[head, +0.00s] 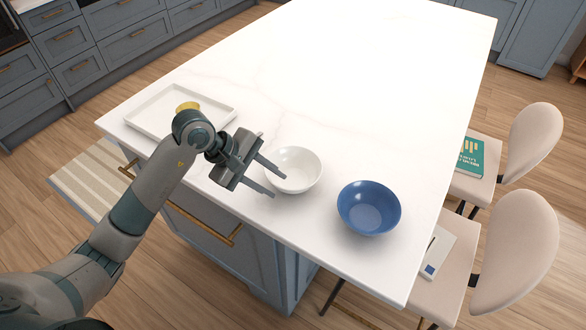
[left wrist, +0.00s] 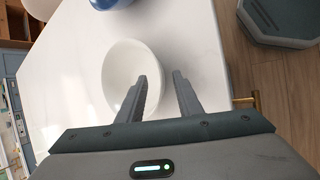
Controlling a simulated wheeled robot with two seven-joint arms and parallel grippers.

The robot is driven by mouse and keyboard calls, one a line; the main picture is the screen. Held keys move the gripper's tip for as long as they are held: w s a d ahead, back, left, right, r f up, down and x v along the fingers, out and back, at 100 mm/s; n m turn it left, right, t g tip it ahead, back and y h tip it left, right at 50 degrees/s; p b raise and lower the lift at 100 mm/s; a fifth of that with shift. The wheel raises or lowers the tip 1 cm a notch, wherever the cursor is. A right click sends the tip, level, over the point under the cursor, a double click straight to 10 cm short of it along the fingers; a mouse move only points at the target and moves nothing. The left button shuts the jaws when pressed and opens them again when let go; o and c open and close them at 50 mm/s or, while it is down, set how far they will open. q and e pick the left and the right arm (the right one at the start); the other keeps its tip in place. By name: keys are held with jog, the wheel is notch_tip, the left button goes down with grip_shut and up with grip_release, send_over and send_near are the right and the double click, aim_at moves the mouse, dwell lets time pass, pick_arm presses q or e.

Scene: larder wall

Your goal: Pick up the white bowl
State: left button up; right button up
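The white bowl (head: 297,163) stands upright and empty on the white island top, near its front edge. My left gripper (head: 278,187) is open at the bowl's near left side, with its fingertips by the rim. In the left wrist view, the bowl (left wrist: 122,68) is ahead of the left gripper (left wrist: 160,76). One finger overlaps the bowl and the other is outside it, so the rim shows between the fingertips. I cannot tell whether either finger touches it. My right gripper is not in view.
A blue bowl (head: 369,207) stands just right of the white bowl. A white tray (head: 150,113) with a small yellow bowl (head: 187,106) lies to the left. The island top (head: 370,80) is clear behind. Chairs (head: 515,240) stand along the right side.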

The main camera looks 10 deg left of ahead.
pick_arm(q)
jog(key=shift+x, duration=0.95)
grip_shut()
